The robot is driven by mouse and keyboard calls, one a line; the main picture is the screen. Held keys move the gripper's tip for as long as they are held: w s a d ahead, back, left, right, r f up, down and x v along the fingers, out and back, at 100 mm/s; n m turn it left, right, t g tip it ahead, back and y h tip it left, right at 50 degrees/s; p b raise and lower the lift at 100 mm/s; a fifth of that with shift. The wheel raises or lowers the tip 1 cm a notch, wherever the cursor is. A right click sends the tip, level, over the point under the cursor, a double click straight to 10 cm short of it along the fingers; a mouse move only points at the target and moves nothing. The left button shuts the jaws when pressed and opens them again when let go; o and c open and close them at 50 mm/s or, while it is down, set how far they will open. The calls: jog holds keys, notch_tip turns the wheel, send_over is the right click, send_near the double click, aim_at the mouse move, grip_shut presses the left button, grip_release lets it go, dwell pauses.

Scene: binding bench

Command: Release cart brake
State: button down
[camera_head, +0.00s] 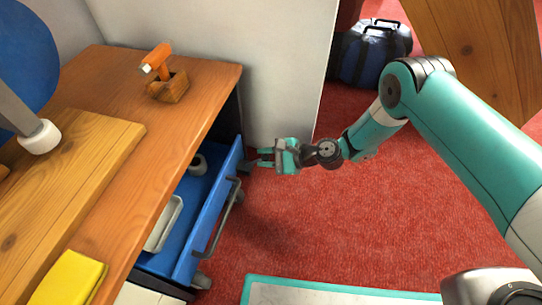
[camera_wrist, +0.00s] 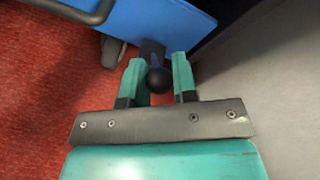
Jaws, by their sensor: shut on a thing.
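The cart has a wooden top (camera_head: 190,92) and an open blue drawer (camera_head: 207,212) facing right. The brake lever, dark with a round black knob (camera_wrist: 157,80), sticks out by the blue front at the cart's far end. It shows only as a small dark shape (camera_head: 246,167) in the head view. My gripper (camera_head: 262,158) reaches it from the right, low beside the drawer's far corner. In the wrist view, the teal fingers (camera_wrist: 158,64) stand on either side of the knob and are shut on the lever. The lever's base is partly hidden.
A pale panel (camera_head: 278,75) stands close behind the gripper. The drawer's grey handle (camera_head: 217,228) juts into the aisle. Cart casters (camera_head: 202,281) rest on the red carpet (camera_head: 330,230), which is mostly clear. A dark blue bag (camera_head: 370,52) lies at the back.

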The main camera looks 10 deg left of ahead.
jog(key=shift+w, duration=0.1)
jog(key=c, duration=0.9)
grip_release()
jog(key=p+v, duration=0.8)
jog(key=v, duration=0.9)
jog(key=shift+d+r, duration=0.15)
jog(key=shift+r, duration=0.05)
